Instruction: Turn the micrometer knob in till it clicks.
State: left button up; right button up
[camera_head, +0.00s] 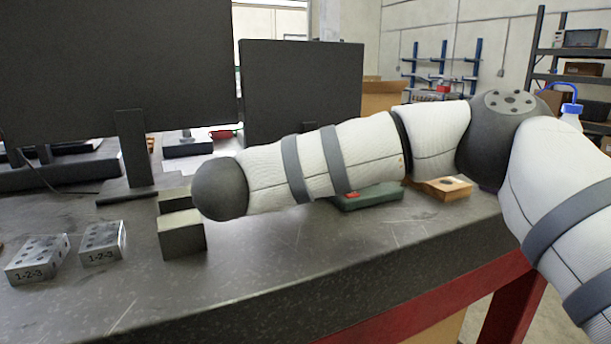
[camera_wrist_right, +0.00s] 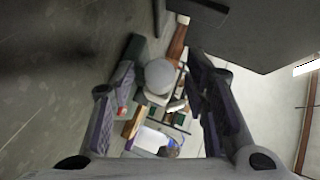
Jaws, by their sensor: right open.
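My right gripper (camera_wrist_right: 161,66) is open in the right wrist view, with one dark ridged finger on each side. A pale grey round disc (camera_wrist_right: 160,75) shows between the fingertips. It looks like the end of the micrometer knob, but I cannot be sure. I cannot tell whether either finger touches it. In the head view my right arm reaches leftward across the bench, and its gripper does not show there. I cannot make out a micrometer in the head view; the arm covers part of the bench. My left gripper is in neither view.
Dark blocks (camera_head: 182,236) stand below the arm's end on the bench (camera_head: 285,272). Two 1-2-3 blocks (camera_head: 38,259) (camera_head: 103,243) lie at left. A green case (camera_head: 368,197) and a wooden block (camera_head: 446,189) sit behind the arm. Dark upright panels (camera_head: 302,90) rise behind.

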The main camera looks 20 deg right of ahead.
jog(key=shift+w+d+f, duration=0.2)
jog(key=shift+w+d, duration=0.3)
grip_shut()
jog(key=shift+s+a+r+m+t+h+p, duration=0.1)
jog(key=shift+s+r+m+t+h+p, duration=0.05)
jog(key=shift+r+m+t+h+p, duration=0.6)
jog(key=shift+f+m+t, duration=0.35)
jog(key=shift+f+t, duration=0.1)
jog(key=shift+f, duration=0.1)
jog(key=shift+f+m+t+h, duration=0.1)
jog(key=shift+m+t+h, duration=0.35)
jog(key=shift+m, duration=0.35)
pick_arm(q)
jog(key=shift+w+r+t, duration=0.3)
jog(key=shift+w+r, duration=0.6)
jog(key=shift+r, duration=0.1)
pick_arm(e)
grip_release()
